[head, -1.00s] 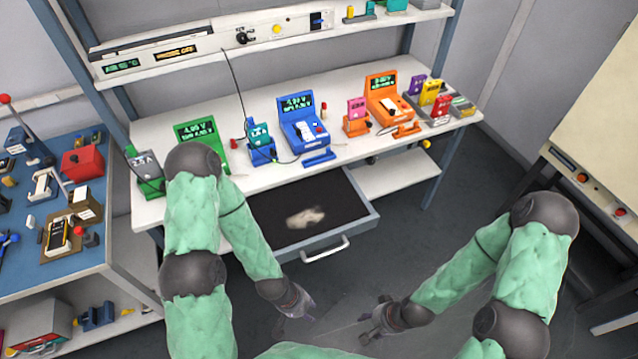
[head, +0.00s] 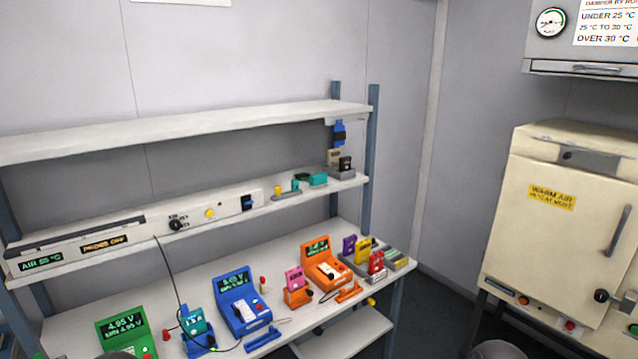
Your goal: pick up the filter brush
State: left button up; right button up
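I cannot make out a filter brush for certain in the head view. A small dark blue item (head: 339,133) is at the right end of the rack, below the upper shelf, but it is too small to identify. Neither of my grippers is in view. Only dark rounded parts of my arms show at the bottom edge.
The bench (head: 80,302) carries a green meter (head: 122,330), a blue meter (head: 238,297), an orange meter (head: 322,262) and several coloured pouch cells. A shelf above the bench holds a long control panel (head: 130,240). A cream oven (head: 545,235) stands at the right.

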aim_at(317, 181)
jog(key=k, duration=1)
jog(key=u, duration=0.4)
jog(key=k+u, duration=0.1)
jog(key=u, duration=0.75)
jog(key=k+j+u, duration=0.1)
jog(key=u, duration=0.3)
jog(key=i+l+u, duration=0.1)
jog(key=l+u, duration=0.15)
jog(key=l, duration=1.1)
jog(key=l+u, duration=0.3)
jog(key=l, duration=1.05)
